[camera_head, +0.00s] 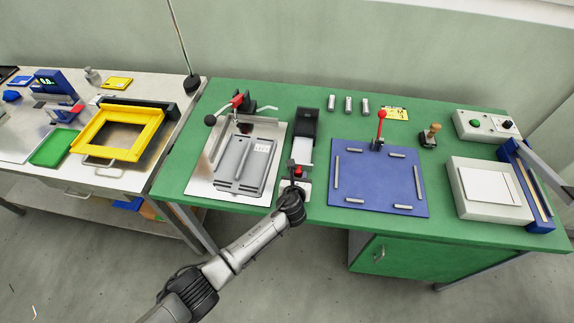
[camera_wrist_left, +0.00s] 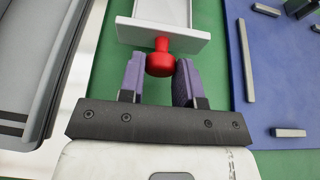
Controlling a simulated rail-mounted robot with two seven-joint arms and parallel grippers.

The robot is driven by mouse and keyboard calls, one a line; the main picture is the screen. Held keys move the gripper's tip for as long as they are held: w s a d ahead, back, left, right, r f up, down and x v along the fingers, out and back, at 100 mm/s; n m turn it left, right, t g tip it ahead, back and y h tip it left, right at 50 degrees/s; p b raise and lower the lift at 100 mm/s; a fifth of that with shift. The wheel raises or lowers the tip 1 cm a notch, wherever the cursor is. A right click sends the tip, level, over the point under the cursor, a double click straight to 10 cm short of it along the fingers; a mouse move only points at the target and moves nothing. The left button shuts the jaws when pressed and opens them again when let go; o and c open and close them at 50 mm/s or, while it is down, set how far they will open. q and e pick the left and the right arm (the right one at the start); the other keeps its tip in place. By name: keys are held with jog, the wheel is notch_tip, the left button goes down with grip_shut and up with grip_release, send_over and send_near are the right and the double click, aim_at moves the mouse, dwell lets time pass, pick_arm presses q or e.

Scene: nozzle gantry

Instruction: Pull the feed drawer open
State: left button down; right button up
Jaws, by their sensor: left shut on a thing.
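The feed drawer (camera_head: 303,150) is a pale, narrow tray that sticks out toward me from a black housing (camera_head: 304,120) on the green bench. In the left wrist view its white front panel (camera_wrist_left: 185,38) carries a round red knob (camera_wrist_left: 160,60). My left gripper (camera_wrist_left: 159,70) has its two purple fingers on either side of this knob and is shut on it. In the head view the left gripper (camera_head: 297,174) is at the drawer's near end and partly hides it. The right gripper is not in view.
A grey fixture plate (camera_head: 245,168) lies left of the drawer. A blue board (camera_head: 375,180) with metal bars and a red-knobbed lever (camera_head: 381,125) lies to the right. Several metal cylinders stand behind. The floor in front of the bench is clear.

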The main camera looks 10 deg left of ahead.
pick_arm(q)
jog(key=c, duration=0.8)
grip_release()
jog(key=shift+s+r+p, duration=0.3)
jog(key=shift+s+r, duration=0.05)
jog(key=shift+s, duration=0.15)
jog(key=p+v, duration=0.3)
jog(key=v, duration=0.8)
jog(key=shift+s+f, duration=0.1)
jog(key=shift+s+r, duration=0.25)
jog(key=shift+s, duration=0.4)
